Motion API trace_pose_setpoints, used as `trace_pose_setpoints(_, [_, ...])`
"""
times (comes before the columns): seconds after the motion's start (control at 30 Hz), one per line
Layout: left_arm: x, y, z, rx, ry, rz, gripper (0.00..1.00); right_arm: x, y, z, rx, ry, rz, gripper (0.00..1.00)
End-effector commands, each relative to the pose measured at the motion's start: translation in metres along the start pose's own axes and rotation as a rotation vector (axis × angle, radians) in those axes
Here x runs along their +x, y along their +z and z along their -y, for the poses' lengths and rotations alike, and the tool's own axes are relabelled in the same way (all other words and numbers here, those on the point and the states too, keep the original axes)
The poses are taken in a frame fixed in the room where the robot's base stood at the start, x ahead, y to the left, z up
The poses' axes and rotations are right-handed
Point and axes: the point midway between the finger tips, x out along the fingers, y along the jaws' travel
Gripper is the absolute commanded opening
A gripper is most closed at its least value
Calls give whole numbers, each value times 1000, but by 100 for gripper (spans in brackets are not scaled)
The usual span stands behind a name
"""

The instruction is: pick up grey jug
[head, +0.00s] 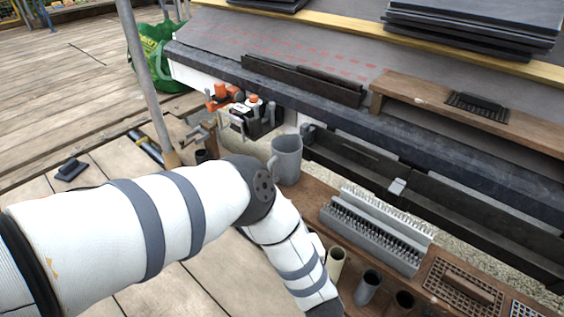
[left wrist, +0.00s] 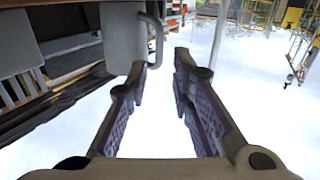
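The grey jug (head: 287,157) stands upright on the wooden plank shelf beside the roof edge, just beyond the bend of my left arm in the head view. In the left wrist view the jug (left wrist: 122,38) is ahead and left of centre, with its handle (left wrist: 157,40) towards the gap between my fingers. My left gripper (left wrist: 160,64) is open, with nothing between its fingers. Its left fingertip appears close to the jug's lower side; I cannot tell whether they touch. The left gripper itself is not visible in the head view. My right gripper is in neither view.
On the shelf are a grey bristled strip (head: 375,232), several cups such as a cream one (head: 336,263), and a brown grated block (head: 462,288). An orange and grey tool (head: 245,112) is behind the jug. A scaffold pole (head: 146,80) stands at left.

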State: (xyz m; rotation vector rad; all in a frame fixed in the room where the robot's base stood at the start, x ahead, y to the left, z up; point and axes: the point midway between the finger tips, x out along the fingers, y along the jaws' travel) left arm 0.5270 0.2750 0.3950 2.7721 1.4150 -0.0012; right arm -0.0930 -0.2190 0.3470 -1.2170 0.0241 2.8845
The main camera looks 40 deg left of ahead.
Motion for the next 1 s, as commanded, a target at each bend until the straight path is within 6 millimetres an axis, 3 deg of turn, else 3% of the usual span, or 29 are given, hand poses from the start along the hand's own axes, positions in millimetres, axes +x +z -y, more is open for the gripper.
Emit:
trace_pose_setpoints(0.13, [11, 3, 1, -2, -22, -13, 21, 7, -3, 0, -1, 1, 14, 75])
trace_pose_setpoints(0.3, [50, 6, 3, -2, -23, -11, 21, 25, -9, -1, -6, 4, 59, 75])
trace_pose_setpoints(0.7, [114, 4, -1, -3, -18, -12, 21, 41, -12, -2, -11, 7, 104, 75])
trace_pose_setpoints(1.0, [123, 0, -1, -4, -15, -12, 21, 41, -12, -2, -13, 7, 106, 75])
